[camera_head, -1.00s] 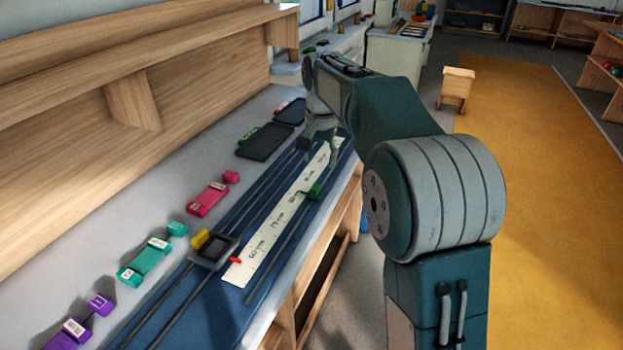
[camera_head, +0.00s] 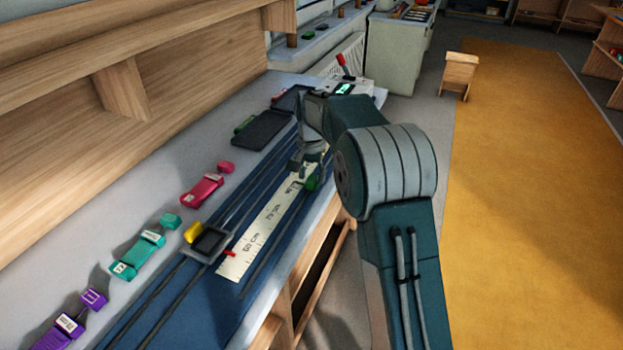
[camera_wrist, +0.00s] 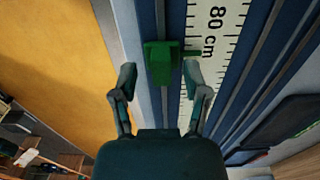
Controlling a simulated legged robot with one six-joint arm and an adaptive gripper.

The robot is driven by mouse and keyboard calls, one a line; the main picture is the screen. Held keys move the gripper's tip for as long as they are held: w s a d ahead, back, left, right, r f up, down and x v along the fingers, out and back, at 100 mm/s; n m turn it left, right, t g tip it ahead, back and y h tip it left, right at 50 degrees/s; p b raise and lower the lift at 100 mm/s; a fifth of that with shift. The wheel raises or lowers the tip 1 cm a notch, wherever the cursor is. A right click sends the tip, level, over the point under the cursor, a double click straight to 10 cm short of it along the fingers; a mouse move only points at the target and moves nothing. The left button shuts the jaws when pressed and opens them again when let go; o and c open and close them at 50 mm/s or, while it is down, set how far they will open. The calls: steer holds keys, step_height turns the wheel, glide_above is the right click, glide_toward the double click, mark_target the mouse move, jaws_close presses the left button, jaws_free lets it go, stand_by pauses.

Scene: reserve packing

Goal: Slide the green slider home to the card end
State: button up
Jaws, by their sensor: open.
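The green slider (camera_head: 313,181) sits on a thin rail beside the cream scale strip (camera_head: 240,255), on its right side. In the wrist view the slider (camera_wrist: 160,62) is a green block with a small pointer reaching towards the scale near the 80 cm mark. My gripper (camera_wrist: 160,72) is open, with one finger on each side of the slider in the picture. I cannot tell whether the fingers touch it. In the head view my gripper (camera_head: 309,168) is close above the slider and partly hides it. I cannot make out which end is the card end.
A grey carriage (camera_head: 208,243) with a yellow block and red pointer straddles two rails left of the scale. Pink (camera_head: 202,190), teal (camera_head: 138,255) and purple (camera_head: 62,332) pieces lie along the bench. Dark trays (camera_head: 262,129) lie farther back, near a wooden shelf.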

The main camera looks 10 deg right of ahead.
mark_target(259, 272)
steer(key=shift+f, duration=0.65)
steer(key=shift+a, duration=0.2)
steer(key=shift+d, duration=0.1)
jaws_close()
steer(key=shift+s, duration=0.2)
steer(key=s+a, duration=0.5)
steer(key=s, duration=0.2)
steer(key=s+a, duration=0.5)
steer(key=s, duration=0.2)
steer(key=s+a, duration=0.5)
steer(key=s, duration=0.2)
steer(key=shift+s+a, duration=0.25)
steer(key=shift+a, duration=0.15)
